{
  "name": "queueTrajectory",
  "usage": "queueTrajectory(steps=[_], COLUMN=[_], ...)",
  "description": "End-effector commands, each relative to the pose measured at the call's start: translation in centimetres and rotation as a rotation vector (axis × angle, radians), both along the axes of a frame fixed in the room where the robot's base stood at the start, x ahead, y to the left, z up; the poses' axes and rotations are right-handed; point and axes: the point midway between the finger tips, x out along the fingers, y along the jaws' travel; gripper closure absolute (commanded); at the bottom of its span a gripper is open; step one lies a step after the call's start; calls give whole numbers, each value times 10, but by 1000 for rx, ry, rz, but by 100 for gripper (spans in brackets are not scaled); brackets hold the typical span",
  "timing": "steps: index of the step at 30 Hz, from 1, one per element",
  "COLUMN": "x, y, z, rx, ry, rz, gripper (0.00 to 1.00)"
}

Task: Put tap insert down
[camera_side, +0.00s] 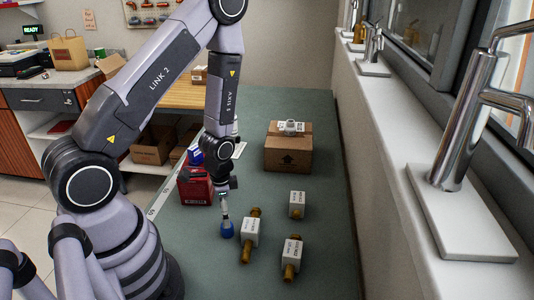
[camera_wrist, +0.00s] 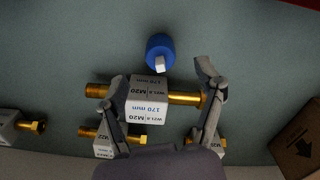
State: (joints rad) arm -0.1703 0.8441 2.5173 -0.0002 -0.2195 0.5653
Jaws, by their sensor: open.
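My gripper (camera_side: 224,190) points down over the green bench, and its fingers are open in the wrist view (camera_wrist: 161,76). A tap insert with brass ends and a white labelled body (camera_wrist: 150,100) shows between the fingers, lying crosswise; I see no finger closed on it. The label reads 170 mm and M20. In the side view, a tap insert (camera_side: 249,232) lies just right of the gripper. Two more tap inserts lie to the right, one nearer (camera_side: 291,253) and one farther (camera_side: 297,204). In the wrist view, my gripper partly hides inserts at the bottom.
A blue round piece with a pale stem (camera_side: 227,229) stands beside the inserts; it also shows in the wrist view (camera_wrist: 159,47). A cardboard box (camera_side: 288,155) is farther back, and a red box (camera_side: 195,190) is at left. A window ledge (camera_side: 400,150) borders the right.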

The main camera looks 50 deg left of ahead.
Motion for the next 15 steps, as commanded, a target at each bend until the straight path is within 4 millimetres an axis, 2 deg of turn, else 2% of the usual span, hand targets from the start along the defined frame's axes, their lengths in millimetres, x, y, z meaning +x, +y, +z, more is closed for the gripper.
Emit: queueTrajectory(steps=[5,12,15], x=[0,1,1], y=[0,-1,-1], z=[-12,-47,-55], rx=[-1,-1,-1], ry=[3,3,1], rz=[0,1,0], gripper=[31,31,31])
